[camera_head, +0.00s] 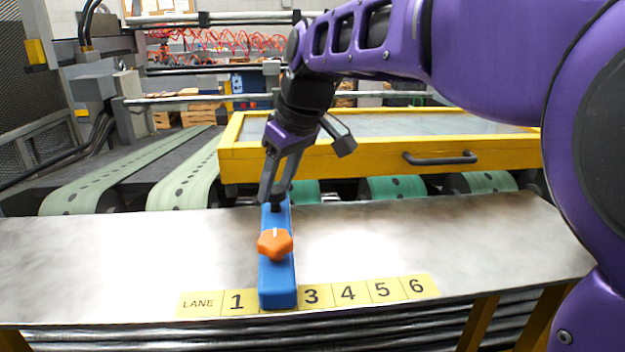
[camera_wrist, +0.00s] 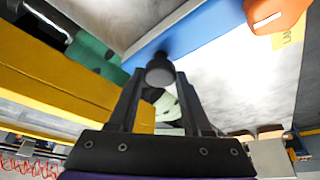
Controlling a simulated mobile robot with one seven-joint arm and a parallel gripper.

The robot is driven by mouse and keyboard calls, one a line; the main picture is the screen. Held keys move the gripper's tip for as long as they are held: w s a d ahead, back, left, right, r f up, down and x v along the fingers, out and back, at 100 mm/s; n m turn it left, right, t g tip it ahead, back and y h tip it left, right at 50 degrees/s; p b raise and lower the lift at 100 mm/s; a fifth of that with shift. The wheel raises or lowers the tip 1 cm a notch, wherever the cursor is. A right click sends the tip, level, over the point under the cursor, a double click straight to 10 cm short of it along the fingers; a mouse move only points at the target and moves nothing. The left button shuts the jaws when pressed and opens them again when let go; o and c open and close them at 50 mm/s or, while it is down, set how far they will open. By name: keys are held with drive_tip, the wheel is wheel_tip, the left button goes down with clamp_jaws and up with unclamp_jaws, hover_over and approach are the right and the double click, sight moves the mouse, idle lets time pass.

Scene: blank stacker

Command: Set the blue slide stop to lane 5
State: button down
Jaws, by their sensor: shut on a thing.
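The blue slide stop (camera_head: 277,272) is a long blue bar lying across the metal table, its front end covering the spot between lane numbers 1 and 3. An orange star knob (camera_head: 274,243) sits on top of it. The bar (camera_wrist: 205,28) and the orange knob (camera_wrist: 276,14) also show in the wrist view. My gripper (camera_head: 273,200) is at the far end of the bar, with its fingers shut on a dark round knob (camera_wrist: 159,72). The lane strip (camera_head: 348,292) is yellow with black numbers; lane 5 (camera_head: 383,289) is uncovered, to the right of the bar.
The metal table top (camera_head: 420,235) is clear on both sides of the bar. A yellow-framed guard (camera_head: 370,160) with a dark handle (camera_head: 440,158) stands behind it. Green perforated belts (camera_head: 185,180) run at the back left.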

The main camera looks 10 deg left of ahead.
drive_tip(key=shift+d, duration=0.1)
drive_tip(key=d, duration=0.3)
drive_tip(key=w+d, duration=0.1)
drive_tip(key=d, duration=0.2)
drive_tip(key=w+d, duration=0.1)
drive_tip(key=d, duration=0.2)
drive_tip(key=shift+w+d, duration=0.2)
drive_tip(key=shift+d, duration=0.1)
drive_tip(key=shift+c, duration=1.7)
unclamp_jaws()
drive_tip(key=shift+r, duration=0.1)
drive_tip(key=p+v, duration=0.4)
drive_tip(key=v, duration=1.3)
drive_tip(key=shift+r, duration=0.15)
